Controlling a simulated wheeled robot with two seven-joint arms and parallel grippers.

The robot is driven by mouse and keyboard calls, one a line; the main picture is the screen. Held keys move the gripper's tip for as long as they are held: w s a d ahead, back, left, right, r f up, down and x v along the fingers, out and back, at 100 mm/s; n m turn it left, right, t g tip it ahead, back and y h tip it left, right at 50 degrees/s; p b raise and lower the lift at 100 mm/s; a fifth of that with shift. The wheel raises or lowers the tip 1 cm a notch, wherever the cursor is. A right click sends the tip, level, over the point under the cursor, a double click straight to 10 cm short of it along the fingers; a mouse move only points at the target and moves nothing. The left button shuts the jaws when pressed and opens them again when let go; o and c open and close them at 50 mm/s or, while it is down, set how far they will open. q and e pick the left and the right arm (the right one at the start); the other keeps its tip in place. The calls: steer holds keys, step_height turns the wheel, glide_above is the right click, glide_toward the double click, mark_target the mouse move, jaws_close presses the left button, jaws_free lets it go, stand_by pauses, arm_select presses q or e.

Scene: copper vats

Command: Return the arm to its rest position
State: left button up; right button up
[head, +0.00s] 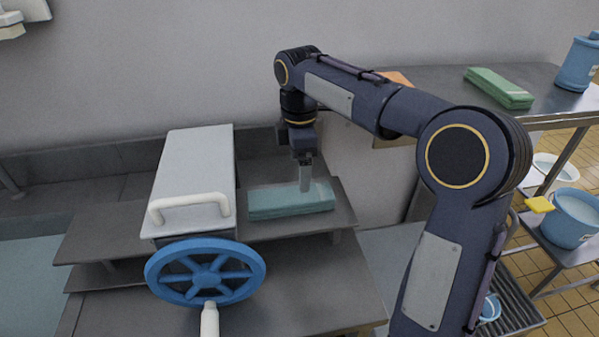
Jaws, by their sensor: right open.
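My right arm comes in from the right and bends over the bench. Its gripper (305,188) points down at the green-teal block (275,204). The jaws are open, with the fingertips at or just over the block's top. I cannot tell whether they touch it. The block lies flat on a grey metal shelf (345,212), right of a pale grey box-shaped machine (195,165) with a white handle. My left gripper is not in view.
A blue handwheel (205,271) with a white grip stands in front of the machine. At the right, a metal table (440,80) holds another green block (499,88) and a blue container (579,64). A blue bucket (566,226) stands lower right. Bare wall lies behind the arm.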

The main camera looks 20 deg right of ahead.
stand_by(0.5)
steer(key=shift+s+d+r, duration=0.1)
steer(key=shift+s, duration=0.25)
steer(key=s+m+t+y, duration=0.25)
steer(key=s+m, duration=0.55)
steer(key=s, duration=0.5)
steer(key=s+a+f+m+t+y, duration=0.1)
steer(key=s+a+f+m+t, duration=0.2)
steer(key=s+f+m, duration=0.5)
steer(key=s+a+m, duration=0.1)
steer(key=s, duration=0.2)
steer(key=shift+s, duration=0.4)
